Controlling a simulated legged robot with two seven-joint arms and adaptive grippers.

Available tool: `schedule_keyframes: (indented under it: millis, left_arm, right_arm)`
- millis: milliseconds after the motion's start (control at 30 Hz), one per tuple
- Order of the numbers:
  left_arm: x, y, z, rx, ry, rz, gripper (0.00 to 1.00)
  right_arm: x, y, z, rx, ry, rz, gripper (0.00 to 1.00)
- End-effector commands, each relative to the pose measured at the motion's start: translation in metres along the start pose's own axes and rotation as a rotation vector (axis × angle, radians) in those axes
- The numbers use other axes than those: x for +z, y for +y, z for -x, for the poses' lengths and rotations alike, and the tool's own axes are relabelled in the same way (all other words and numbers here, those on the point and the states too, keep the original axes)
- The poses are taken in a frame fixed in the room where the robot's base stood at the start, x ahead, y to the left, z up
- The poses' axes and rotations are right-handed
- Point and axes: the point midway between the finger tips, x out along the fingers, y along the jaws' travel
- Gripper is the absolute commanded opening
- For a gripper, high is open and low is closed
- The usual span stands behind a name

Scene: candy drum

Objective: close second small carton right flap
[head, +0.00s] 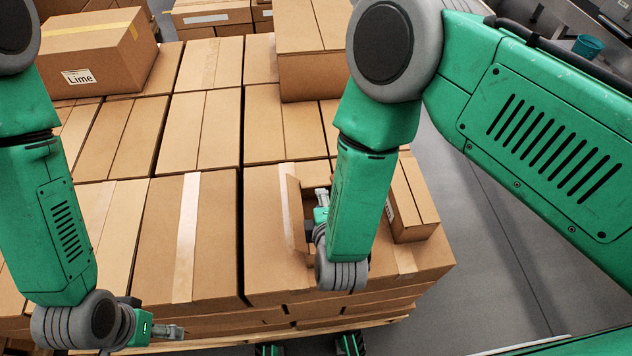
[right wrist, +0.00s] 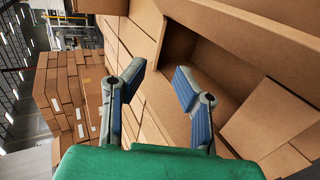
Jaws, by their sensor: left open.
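A small open carton (head: 290,215) stands on the front row of the stacked boxes in the head view, with a flap standing up on its left side. Most of it is hidden behind my right forearm. My right gripper (head: 322,207) is at this carton, beside the raised flap. In the right wrist view the right gripper (right wrist: 160,85) has its fingers spread with nothing between them. One finger is over the open carton (right wrist: 205,55), whose inside and flaps show; I cannot tell whether it touches. My left gripper (head: 168,333) is open and empty, low in front of the stack.
A closed small carton (head: 412,195) stands to the right of my right forearm. A box labelled Lime (head: 100,50) sits at the back left, and another raised box (head: 312,75) at the back middle. Grey floor (head: 495,270) is clear to the right.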

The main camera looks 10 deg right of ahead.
Motion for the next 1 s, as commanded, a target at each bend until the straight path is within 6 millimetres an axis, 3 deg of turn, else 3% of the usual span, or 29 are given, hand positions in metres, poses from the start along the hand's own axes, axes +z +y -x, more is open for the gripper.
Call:
schedule_keyframes:
  millis: [200,400,833,867,900,933,1000]
  left_arm:
    - [-0.001,0.000,0.003,0.000,0.001,0.000,0.73]
    - [-0.001,0.000,0.003,0.000,0.001,0.000,0.73]
    - [-0.001,0.000,0.003,0.000,0.001,0.000,0.73]
    - [-0.001,0.000,0.003,0.000,0.001,0.000,0.73]
    - [-0.001,0.000,0.003,0.000,0.001,0.000,0.73]
    - [-0.001,0.000,0.003,0.000,0.001,0.000,0.73]
    - [-0.001,0.000,0.003,0.000,0.001,0.000,0.73]
  right_arm:
    - [0.000,0.001,-0.047,0.003,-0.001,0.000,0.26]
    - [-0.002,0.000,-0.074,0.001,-0.001,0.001,0.26]
    - [-0.001,0.000,-0.085,0.000,0.000,0.002,0.26]
    - [-0.001,0.000,-0.085,0.000,0.000,0.001,0.19]
    - [-0.001,0.000,-0.085,0.000,0.000,0.001,0.05]
    - [0.000,0.000,-0.085,0.000,0.000,0.001,0.00]
    - [0.000,0.000,-0.085,0.000,0.000,0.001,0.00]
